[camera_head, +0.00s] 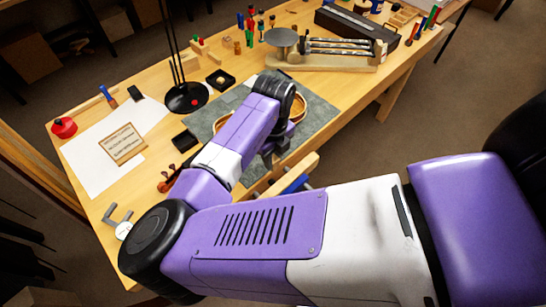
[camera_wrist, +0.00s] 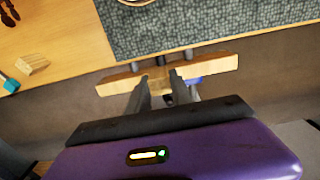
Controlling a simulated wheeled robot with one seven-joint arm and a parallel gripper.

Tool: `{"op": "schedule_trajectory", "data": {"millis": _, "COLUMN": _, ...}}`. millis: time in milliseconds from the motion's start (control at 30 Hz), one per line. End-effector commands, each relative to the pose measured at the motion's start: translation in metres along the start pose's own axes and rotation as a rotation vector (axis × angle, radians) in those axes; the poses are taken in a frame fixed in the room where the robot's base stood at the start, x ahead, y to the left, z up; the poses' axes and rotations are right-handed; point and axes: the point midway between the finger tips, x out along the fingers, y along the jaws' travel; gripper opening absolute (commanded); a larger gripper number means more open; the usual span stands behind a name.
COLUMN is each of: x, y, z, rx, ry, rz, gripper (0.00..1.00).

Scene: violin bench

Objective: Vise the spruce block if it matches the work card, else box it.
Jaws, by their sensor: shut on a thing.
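My gripper (camera_wrist: 160,80) is shut on a small pale wooden piece (camera_wrist: 159,73), seemingly the spruce block, mostly hidden between the dark fingertips. It is at the vise's long wooden jaw (camera_wrist: 215,65) on the bench's front edge; I cannot tell whether the piece touches the jaw. The jaw (camera_head: 297,172) also shows in the head view, with blue beside it, and my gripper (camera_head: 270,158) is partly hidden by my arm there. The work card (camera_head: 123,144) lies on a white sheet at the left; its print is too small to read. Which container is the box is unclear.
Small dark trays (camera_head: 185,141) and (camera_head: 220,80) lie on the bench. A grey mat (camera_head: 318,112) bears a round wooden item. A lamp base (camera_head: 186,98), a red object (camera_head: 63,127) and a caliper-like tool (camera_head: 119,218) stand around. The bench's back holds tools.

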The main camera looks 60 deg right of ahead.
Motion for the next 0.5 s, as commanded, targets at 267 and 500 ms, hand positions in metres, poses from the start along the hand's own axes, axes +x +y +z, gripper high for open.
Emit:
{"op": "schedule_trajectory", "data": {"millis": 267, "x": 0.024, "y": 0.0, "z": 0.0, "rx": 0.0, "ry": 0.001, "rz": 0.0, "gripper": 0.0}}
{"op": "schedule_trajectory", "data": {"millis": 500, "x": 0.044, "y": 0.0, "z": 0.0, "rx": 0.0, "ry": 0.0, "rz": 0.0, "gripper": 0.0}}
